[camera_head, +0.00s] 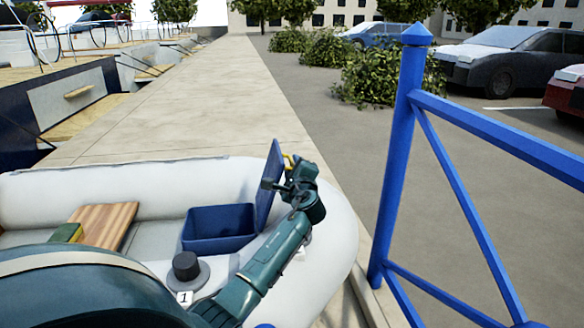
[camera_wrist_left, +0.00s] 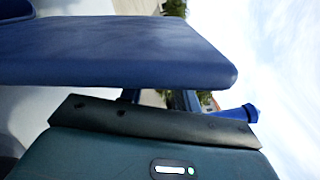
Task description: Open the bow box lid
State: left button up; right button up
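The blue bow box (camera_head: 219,228) sits in the bow of a grey-white inflatable boat. Its lid (camera_head: 269,186) stands raised, nearly upright, at the box's right side, and the box mouth is uncovered. A small yellow part (camera_head: 289,161) shows at the lid's upper right. My left gripper (camera_head: 283,181) is at the lid's outer right side, close to that part. Its fingers are dark and overlap, so their opening and grip are unclear. In the left wrist view the lid (camera_wrist_left: 120,52) fills the top, with dark gripper parts below it. My right gripper is not in view.
The boat's tube (camera_head: 335,225) curves around the box. A dark round knob (camera_head: 186,265) with a tag marked 1 stands in front of the box. A wooden board (camera_head: 105,225) lies to the left. A blue railing (camera_head: 398,150) stands right of the boat.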

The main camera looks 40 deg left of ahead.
pick_arm(q)
jog(key=shift+x, duration=1.3)
jog(key=shift+c, duration=0.2)
grip_shut()
